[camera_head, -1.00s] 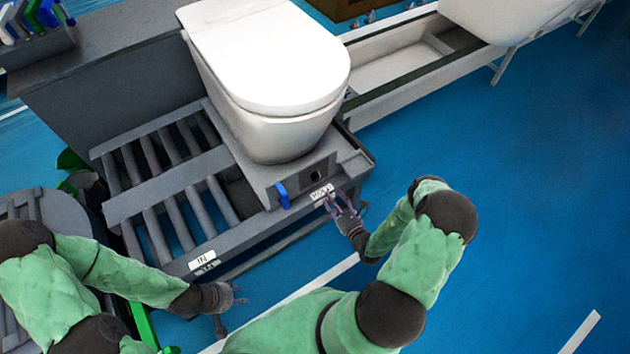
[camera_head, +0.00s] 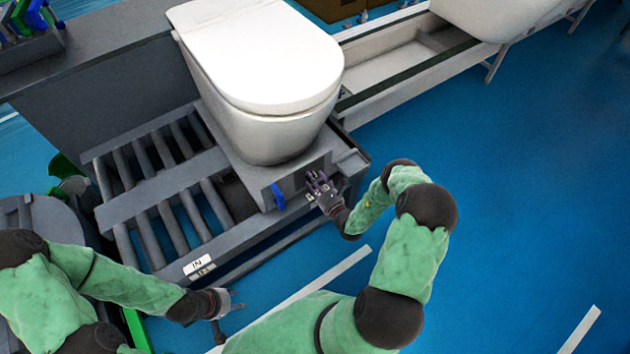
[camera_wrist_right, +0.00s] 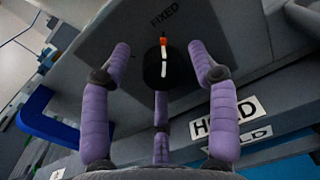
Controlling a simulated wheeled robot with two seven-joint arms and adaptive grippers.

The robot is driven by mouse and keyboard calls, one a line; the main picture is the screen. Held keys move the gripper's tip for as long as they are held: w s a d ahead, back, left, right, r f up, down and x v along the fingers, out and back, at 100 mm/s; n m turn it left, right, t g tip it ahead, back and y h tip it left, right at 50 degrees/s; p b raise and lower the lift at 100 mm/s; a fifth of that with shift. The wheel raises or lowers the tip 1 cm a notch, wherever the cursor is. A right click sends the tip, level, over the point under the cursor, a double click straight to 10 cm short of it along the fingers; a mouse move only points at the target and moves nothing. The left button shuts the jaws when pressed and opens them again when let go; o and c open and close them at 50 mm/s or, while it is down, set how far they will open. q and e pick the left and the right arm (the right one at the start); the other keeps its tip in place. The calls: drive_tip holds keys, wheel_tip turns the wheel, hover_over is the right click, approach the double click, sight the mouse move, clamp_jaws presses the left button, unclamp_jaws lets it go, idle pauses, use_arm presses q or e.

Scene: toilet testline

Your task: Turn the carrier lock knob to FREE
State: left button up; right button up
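The carrier lock knob (camera_wrist_right: 158,68) is a round black knob with a white and orange mark in the right wrist view. Its mark points toward the word FIXED (camera_wrist_right: 165,17) on the grey carrier face. My right gripper (camera_head: 318,180) is at the carrier front in the head view, covering the knob there. In the wrist view its purple fingers (camera_wrist_right: 160,75) are spread around the knob, open, with no clear contact. My left gripper (camera_head: 232,302) is open and empty, low over the floor near the IN label.
A white toilet (camera_head: 270,90) stands on the carrier. A blue lever (camera_head: 278,196) sits left of the knob, also in the wrist view (camera_wrist_right: 40,118). A HOLD label (camera_wrist_right: 225,118) is below right. Rollers (camera_head: 160,215) lie left; blue floor is clear to the right.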

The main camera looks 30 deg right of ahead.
drive_tip(key=c, duration=0.9)
drive_tip(key=shift+r+n, duration=0.1)
drive_tip(key=shift+n, duration=0.2)
drive_tip(key=shift+c, duration=0.2)
drive_tip(key=n, duration=0.7)
drive_tip(key=shift+w, duration=0.1)
drive_tip(key=n, duration=0.5)
drive_tip(key=shift+t, duration=0.3)
drive_tip(key=shift+a+n+y, duration=0.2)
drive_tip(key=shift+n+y, duration=0.1)
drive_tip(key=shift+n, duration=1.6)
drive_tip(key=shift+c, duration=0.2)
